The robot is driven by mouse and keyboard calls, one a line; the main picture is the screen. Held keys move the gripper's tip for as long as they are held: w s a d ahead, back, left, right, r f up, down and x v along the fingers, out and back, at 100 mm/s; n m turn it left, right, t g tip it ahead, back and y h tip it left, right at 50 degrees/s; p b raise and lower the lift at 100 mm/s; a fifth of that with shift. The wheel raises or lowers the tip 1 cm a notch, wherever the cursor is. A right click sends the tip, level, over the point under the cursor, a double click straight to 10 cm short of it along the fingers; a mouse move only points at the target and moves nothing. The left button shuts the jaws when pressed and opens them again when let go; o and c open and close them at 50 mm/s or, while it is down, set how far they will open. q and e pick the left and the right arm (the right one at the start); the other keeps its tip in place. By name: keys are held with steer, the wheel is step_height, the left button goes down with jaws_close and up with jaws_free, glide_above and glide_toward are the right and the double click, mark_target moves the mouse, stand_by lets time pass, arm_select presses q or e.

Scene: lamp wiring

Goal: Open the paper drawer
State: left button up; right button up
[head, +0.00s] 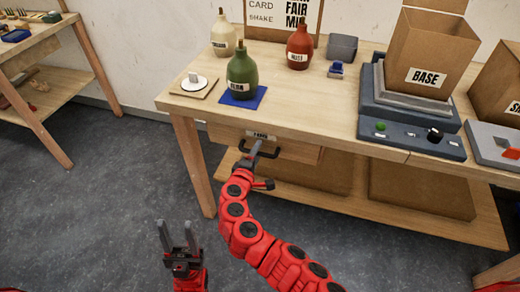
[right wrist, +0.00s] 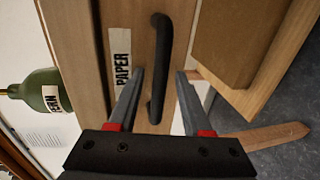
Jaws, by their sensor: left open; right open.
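The paper drawer (head: 228,132) is under the table top at its left end, with a dark bar handle (head: 268,153) and a label reading PAPER. My right gripper (head: 255,150) is at the handle, its fingers open. In the right wrist view, the black handle (right wrist: 158,60) runs between the two open fingers of this gripper (right wrist: 161,73), with the PAPER label (right wrist: 122,68) to the left. I cannot tell whether a finger touches the handle. My left gripper (head: 178,236) is open and empty, low over the floor and left of the right arm.
On the table (head: 330,100) stand a green bottle (head: 241,78) on a blue mat, a red bottle (head: 299,50), a cream bottle (head: 222,38) and a scale (head: 415,115) carrying a BASE box (head: 430,50). A lower shelf (head: 345,213) holds brown boxes. Open floor (head: 90,210) lies to the left.

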steer(key=shift+s, duration=0.1)
jaws_close()
stand_by(1.3)
